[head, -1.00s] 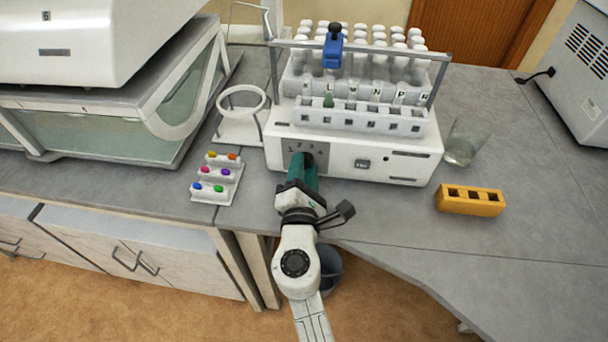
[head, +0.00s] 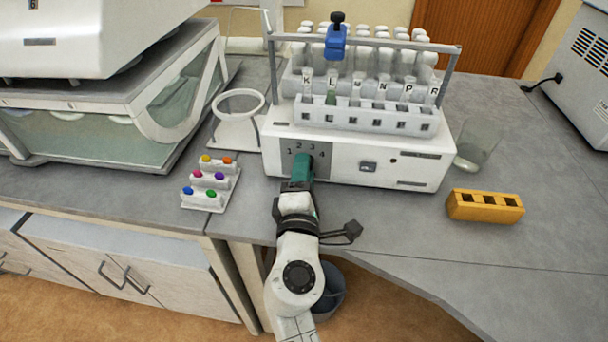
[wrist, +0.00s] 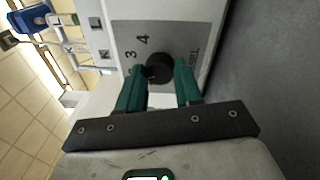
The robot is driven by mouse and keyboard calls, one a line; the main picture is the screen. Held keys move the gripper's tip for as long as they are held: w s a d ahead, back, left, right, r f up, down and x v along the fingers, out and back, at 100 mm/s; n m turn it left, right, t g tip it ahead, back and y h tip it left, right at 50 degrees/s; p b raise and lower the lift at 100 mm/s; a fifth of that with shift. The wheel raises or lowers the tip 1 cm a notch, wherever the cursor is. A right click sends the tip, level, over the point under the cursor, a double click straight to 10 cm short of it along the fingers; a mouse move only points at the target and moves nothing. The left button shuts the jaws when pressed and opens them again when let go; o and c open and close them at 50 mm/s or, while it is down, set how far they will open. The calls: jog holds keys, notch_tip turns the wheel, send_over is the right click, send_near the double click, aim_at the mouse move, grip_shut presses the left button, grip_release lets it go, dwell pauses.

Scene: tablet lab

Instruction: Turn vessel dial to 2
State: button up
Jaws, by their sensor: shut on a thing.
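The vessel dial (wrist: 158,68) is a round black knob on a grey panel (head: 297,163) of the white rack unit (head: 357,162). Printed numbers 1 to 4 arc above it in the head view; in the wrist view 3 and 4 show, the others hidden by a finger. My gripper (head: 301,165) has green fingers. In the wrist view the gripper (wrist: 161,75) has one finger on each side of the dial and is shut on it. The fingers hide the dial in the head view. A dark bump shows on the knob's left side, but which number it points at is unclear.
A blue clamp (head: 335,42) hangs above several vials in the rack. A ring stand (head: 238,121) and a tray of coloured caps (head: 211,186) stand at left. A glass beaker (head: 474,158) and a yellow block (head: 485,206) lie at right.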

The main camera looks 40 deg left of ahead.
jog(key=o, duration=1)
jog(key=shift+o, duration=0.2)
jog(key=shift+d, duration=0.1)
jog(key=v, duration=1)
jog(key=shift+s, duration=0.3)
jog(key=shift+d+f, duration=0.1)
